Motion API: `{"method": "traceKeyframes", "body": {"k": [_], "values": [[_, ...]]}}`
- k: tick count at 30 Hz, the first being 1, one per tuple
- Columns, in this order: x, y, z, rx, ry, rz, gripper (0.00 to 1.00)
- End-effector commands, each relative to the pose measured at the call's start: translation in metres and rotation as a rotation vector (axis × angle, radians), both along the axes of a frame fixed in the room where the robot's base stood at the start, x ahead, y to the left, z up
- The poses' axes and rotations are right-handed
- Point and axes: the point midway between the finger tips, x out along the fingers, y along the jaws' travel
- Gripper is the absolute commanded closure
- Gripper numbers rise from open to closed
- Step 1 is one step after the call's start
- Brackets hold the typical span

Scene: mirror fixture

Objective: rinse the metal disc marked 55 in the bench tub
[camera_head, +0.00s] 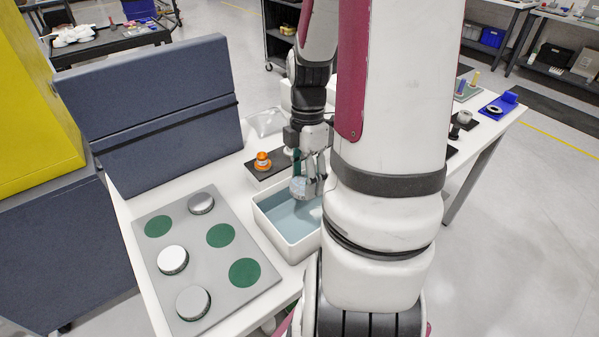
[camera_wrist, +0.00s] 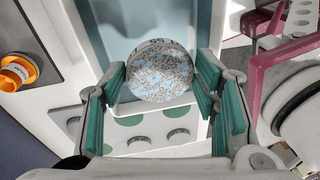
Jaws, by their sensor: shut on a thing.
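My gripper (camera_head: 311,178) is shut on a round metal disc (camera_wrist: 160,72), which is tilted with its mottled grey-blue and brown face toward the wrist camera. The green finger pads press on its two sides. Small dark marks on its rim are too small to read. The disc also shows in the head view (camera_head: 299,188), over the white bench tub (camera_head: 290,250) with blue-grey water. I cannot tell whether it touches the water. The tub's right part is hidden behind my arm.
Left of the tub, a grey board (camera_head: 211,272) has green round spots and three metal discs, one of them near its middle (camera_head: 172,260). An orange object (camera_head: 263,160) stands on a dark plate behind the tub. A tall dark-blue panel (camera_head: 155,115) borders the bench's back left.

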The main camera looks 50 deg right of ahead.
Motion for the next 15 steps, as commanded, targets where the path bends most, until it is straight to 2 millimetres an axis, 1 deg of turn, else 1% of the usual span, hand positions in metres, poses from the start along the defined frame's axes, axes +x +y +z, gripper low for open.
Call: {"method": "traceKeyframes", "body": {"k": [1, 15], "values": [[0.002, 0.0, -0.006, 0.0, 0.0, -0.002, 0.7], [0.0, 0.0, -0.043, 0.002, 0.001, 0.0, 0.7]]}}
